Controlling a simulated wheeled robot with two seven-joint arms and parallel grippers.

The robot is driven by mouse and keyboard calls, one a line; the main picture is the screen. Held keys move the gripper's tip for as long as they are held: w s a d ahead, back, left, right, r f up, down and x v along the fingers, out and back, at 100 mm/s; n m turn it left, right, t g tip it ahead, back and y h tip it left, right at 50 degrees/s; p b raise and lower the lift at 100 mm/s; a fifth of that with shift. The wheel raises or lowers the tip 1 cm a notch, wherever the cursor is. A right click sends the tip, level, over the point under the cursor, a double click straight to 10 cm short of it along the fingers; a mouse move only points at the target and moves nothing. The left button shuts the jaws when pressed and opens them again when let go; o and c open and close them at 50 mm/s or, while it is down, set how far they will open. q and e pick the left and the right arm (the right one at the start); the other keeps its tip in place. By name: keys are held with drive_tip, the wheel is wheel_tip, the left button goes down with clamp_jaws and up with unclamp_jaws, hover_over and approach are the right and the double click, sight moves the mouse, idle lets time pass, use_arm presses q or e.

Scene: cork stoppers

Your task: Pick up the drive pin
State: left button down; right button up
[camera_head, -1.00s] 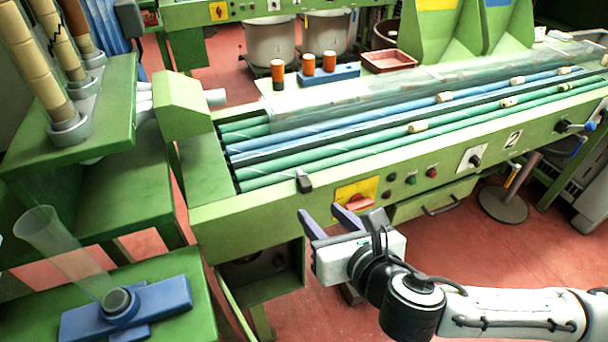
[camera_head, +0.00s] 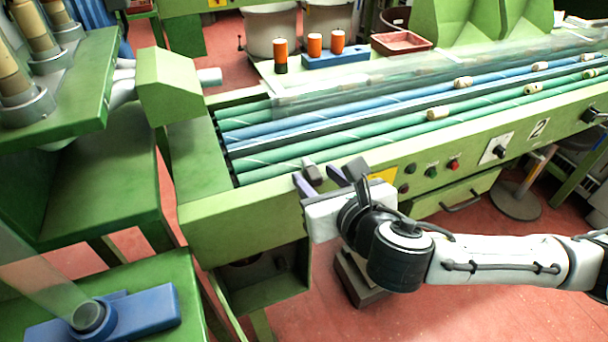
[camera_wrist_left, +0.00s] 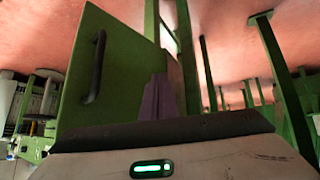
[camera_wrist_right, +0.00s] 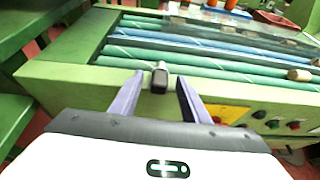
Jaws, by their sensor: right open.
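The drive pin, which looks like a small dark block with a grey top (camera_head: 309,168), stands on the front rim of the green machine, near its left end. In the right wrist view the pin (camera_wrist_right: 159,79) shows in the middle, between the two fingers. My right gripper (camera_head: 316,173) is open and empty, with its purple fingers pointing at the pin from the front. I cannot tell whether they touch it. My left gripper (camera_wrist_left: 157,98) shows only in its wrist view. Its purple fingers are together and hold nothing I can see.
The green machine (camera_head: 225,225) carries blue and green rollers with several corks (camera_head: 436,113). A yellow plate (camera_head: 384,175) and buttons (camera_head: 431,171) sit on its front, right of my gripper. A blue stand (camera_head: 140,308) is at lower left. A green panel with a handle (camera_wrist_left: 98,70) is close to my left gripper.

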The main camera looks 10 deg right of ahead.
drive_tip(key=shift+r, duration=0.1)
drive_tip(key=shift+s, duration=0.1)
clamp_jaws()
drive_tip(key=shift+r, duration=0.1)
wheel_tip(320, 180, up, 10)
drive_tip(key=p, duration=0.2)
drive_tip(key=shift+p, duration=0.3)
